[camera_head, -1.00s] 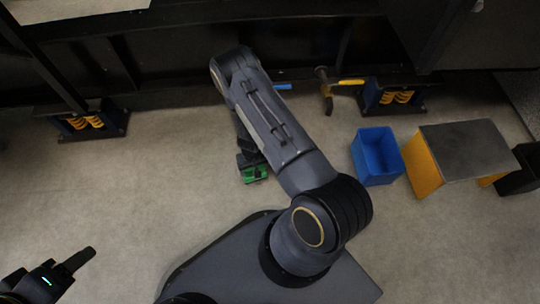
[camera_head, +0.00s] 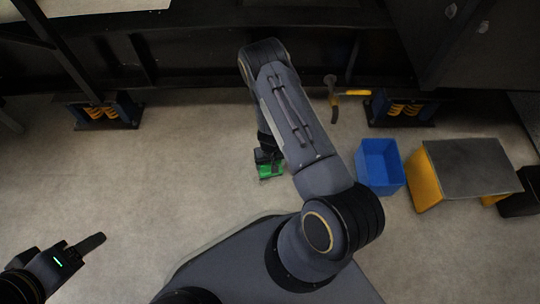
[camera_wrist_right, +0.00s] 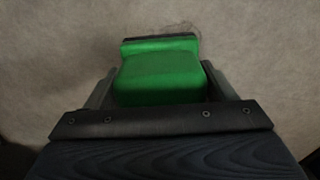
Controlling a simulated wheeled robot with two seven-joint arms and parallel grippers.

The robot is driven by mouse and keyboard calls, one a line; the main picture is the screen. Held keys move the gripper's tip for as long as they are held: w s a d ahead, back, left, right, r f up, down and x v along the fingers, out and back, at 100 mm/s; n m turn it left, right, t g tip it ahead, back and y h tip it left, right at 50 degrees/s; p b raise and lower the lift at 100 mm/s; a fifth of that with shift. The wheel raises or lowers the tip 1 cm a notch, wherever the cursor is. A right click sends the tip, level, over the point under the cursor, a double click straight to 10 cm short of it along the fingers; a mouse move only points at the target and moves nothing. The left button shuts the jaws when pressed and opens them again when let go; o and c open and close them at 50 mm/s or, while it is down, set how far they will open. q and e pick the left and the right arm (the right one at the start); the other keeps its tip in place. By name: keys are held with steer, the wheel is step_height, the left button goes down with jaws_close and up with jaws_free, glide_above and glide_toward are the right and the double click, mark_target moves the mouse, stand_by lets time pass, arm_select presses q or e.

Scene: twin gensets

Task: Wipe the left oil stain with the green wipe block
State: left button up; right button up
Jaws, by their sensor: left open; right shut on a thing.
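The green wipe block (camera_head: 271,171) is at the end of my right arm in the head view, low over the floor or on it; I cannot tell which. In the right wrist view, the green block (camera_wrist_right: 160,74) sits between the fingers of my right gripper (camera_wrist_right: 161,88), which is shut on it. Faint thin dark marks (camera_wrist_right: 182,26) show on the floor just beyond the block; I cannot tell if they are the left oil stain. No clear stain shows in the head view. My left gripper (camera_head: 88,246) is open and empty at the lower left, far from the block.
A blue bin (camera_head: 380,167) and a yellow step with a grey top (camera_head: 465,166) stand at the right. A hammer (camera_head: 335,98) lies near the dark frame. Yellow spring mounts (camera_head: 104,109) stand along the frame. The floor left of my right arm is clear.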

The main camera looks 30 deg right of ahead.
steer(key=shift+r+p, duration=1)
steer(key=shift+r, duration=0.8)
